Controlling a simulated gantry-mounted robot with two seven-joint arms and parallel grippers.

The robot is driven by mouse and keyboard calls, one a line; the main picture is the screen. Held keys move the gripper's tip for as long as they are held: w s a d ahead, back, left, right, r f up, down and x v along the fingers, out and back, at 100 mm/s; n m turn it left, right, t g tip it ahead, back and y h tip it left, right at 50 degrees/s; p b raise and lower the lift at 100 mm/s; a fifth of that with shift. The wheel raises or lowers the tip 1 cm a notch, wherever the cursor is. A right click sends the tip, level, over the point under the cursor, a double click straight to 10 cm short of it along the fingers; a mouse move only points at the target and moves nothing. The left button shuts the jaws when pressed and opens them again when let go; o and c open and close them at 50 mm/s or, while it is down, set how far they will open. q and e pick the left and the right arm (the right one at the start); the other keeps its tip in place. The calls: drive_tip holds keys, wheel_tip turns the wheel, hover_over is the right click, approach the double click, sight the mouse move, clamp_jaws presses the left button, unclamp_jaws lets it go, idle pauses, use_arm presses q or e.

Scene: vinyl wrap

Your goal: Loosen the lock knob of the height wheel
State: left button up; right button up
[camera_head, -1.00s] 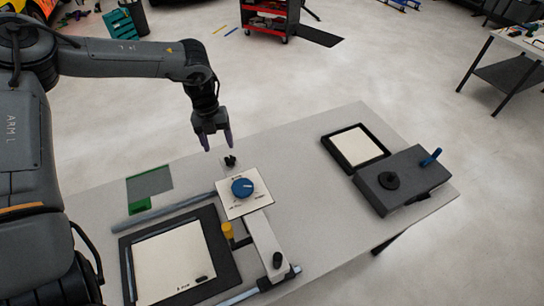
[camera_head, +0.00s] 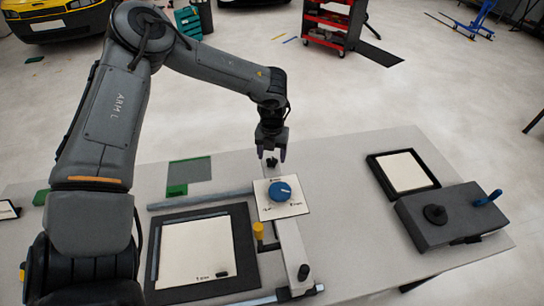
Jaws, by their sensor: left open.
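A blue wheel (camera_head: 280,191) sits on a white marked plate (camera_head: 293,209) on the table. A small black knob (camera_head: 271,163) stands just behind that plate; it looks like the lock knob, but its label is not readable. My left gripper (camera_head: 271,156) points down at this black knob. Its jaws are open, one finger to each side of the knob in the picture. I cannot tell whether the fingers touch it or hang slightly above. A yellow knob (camera_head: 258,231) and another black knob (camera_head: 304,272) stand on the same fixture. My right gripper is not in view.
A framed white panel (camera_head: 196,250) lies at front left, and a green and grey pad (camera_head: 190,171) behind it. At right are a black-rimmed tray (camera_head: 376,172) and a dark box with a blue handle (camera_head: 446,222). The table between fixture and box is clear.

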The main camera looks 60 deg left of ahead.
use_arm(q)
drive_tip(key=shift+f, duration=0.9)
drive_tip(key=c, duration=1)
